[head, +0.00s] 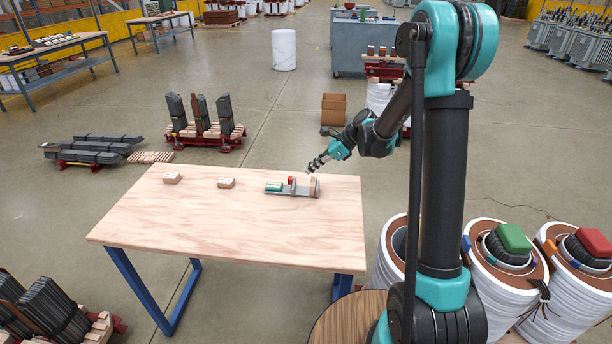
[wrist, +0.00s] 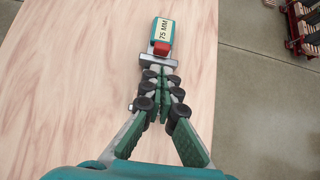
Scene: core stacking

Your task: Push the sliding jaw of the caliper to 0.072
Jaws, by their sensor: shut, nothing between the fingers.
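The caliper (head: 302,193) lies on the wooden table near its right back edge. It has a grey beam, a red piece (head: 291,180) and grey upright jaw parts. My gripper (head: 312,168) is shut and empty by the caliper's right part; contact cannot be told. Its fingers (wrist: 160,76) hide part of the beam.
Two small tan labelled blocks (head: 172,178) (head: 226,183) sit on the table (head: 230,227) left of the caliper. The table's front and middle are bare. Wrapped coils (head: 500,262) stand on the floor at the right.

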